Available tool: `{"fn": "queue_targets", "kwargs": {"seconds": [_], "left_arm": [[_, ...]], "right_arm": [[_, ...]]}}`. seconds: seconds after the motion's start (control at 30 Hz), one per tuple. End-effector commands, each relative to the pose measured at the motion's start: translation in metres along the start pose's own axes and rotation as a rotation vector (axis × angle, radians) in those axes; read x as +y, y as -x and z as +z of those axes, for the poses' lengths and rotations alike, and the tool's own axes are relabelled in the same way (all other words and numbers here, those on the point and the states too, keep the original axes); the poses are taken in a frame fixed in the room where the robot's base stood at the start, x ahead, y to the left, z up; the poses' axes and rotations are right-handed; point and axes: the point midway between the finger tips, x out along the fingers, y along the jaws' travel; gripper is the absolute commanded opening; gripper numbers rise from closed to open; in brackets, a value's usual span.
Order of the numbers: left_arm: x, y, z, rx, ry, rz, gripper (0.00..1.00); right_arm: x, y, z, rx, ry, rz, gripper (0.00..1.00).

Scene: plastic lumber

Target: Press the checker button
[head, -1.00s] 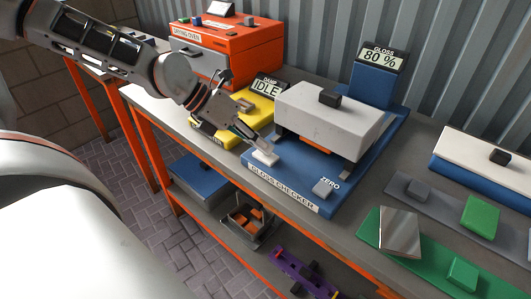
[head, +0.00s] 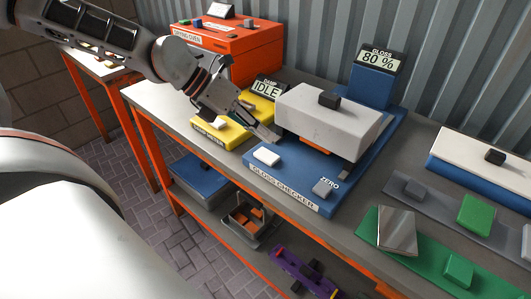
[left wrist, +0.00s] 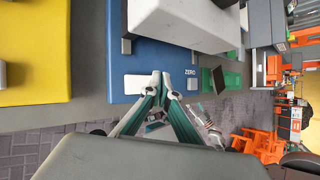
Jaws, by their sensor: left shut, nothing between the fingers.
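The blue gloss checker (head: 284,171) stands on the grey bench, with a white button (head: 266,156) near its front left and a grey ZERO button (head: 323,187) near its front right. The white button also shows in the left wrist view (left wrist: 134,85), just beyond the fingertips. A pale grey block (head: 325,118) with a black knob covers the checker's middle, above an orange piece. Its display (head: 379,58) reads GLOSS 80 %. My left gripper (head: 275,137) is shut and empty, its tips near the white button but apart from it. My right gripper is out of view.
A yellow damp meter (head: 219,133), its display reading IDLE, stands left of the checker, with an orange drying oven (head: 230,42) behind. At the right are a green board (head: 428,255), a grey board (head: 450,209) and a white-topped blue box (head: 489,161).

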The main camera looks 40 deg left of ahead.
Motion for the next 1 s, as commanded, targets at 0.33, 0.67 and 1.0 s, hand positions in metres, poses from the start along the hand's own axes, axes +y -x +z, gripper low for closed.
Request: {"fn": "queue_targets", "kwargs": {"seconds": [0.33, 0.67, 1.0], "left_arm": [[-0.013, 0.018, 0.013, -0.002, -0.001, 0.000, 0.00], [-0.013, 0.017, 0.013, 0.000, 0.000, 0.000, 0.00], [-0.013, 0.017, 0.013, 0.000, 0.000, 0.000, 0.00]], "right_arm": [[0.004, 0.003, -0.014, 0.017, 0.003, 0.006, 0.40], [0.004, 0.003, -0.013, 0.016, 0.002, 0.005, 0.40], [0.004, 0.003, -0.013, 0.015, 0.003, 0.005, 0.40]]}}
